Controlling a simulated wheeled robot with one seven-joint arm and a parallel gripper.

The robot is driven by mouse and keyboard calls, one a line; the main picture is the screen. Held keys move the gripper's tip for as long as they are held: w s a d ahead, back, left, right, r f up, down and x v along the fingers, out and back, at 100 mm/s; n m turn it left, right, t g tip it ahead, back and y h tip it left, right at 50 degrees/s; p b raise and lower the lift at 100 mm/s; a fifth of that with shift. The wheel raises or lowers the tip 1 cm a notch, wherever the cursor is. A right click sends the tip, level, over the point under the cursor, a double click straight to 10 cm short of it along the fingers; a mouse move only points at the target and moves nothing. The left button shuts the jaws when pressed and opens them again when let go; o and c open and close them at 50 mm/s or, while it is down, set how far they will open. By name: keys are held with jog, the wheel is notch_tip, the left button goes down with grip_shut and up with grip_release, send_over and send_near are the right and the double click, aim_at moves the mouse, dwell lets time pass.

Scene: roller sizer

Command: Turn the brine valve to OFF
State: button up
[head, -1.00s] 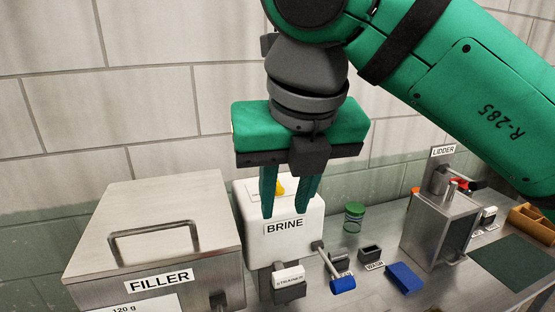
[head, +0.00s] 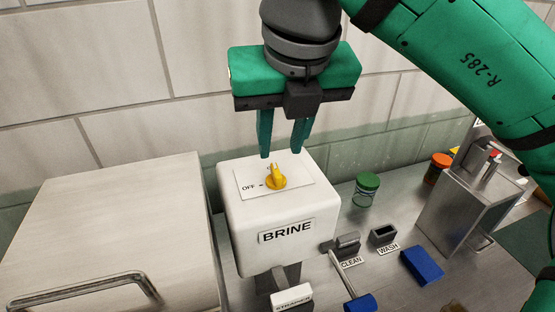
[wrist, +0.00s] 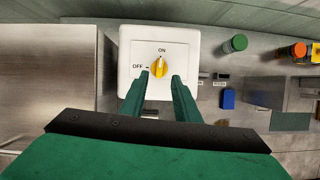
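The brine valve is a yellow knob (head: 276,177) on a white plate on top of the white BRINE box (head: 285,215). The knob also shows in the wrist view (wrist: 159,67), where its pointer is toward the ON mark at the top; OFF is marked to its left. My gripper (head: 281,154) is open and empty. In the head view its two fingers hang pointing down above and just behind the knob, apart from it. In the wrist view the fingertips (wrist: 162,76) appear on either side of the knob's lower part, with a gap between them.
A steel filler box (head: 110,240) stands close on the left. To the right are a green-lidded jar (head: 366,190), CLEAN and WASH holders (head: 384,235), a blue block (head: 422,266) and the steel lidder (head: 470,205). A lever with a blue handle (head: 360,303) sticks out in front of the BRINE box.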

aim_at(276, 170)
jog(key=x, duration=0.7)
jog(key=shift+f, duration=0.2)
grip_shut()
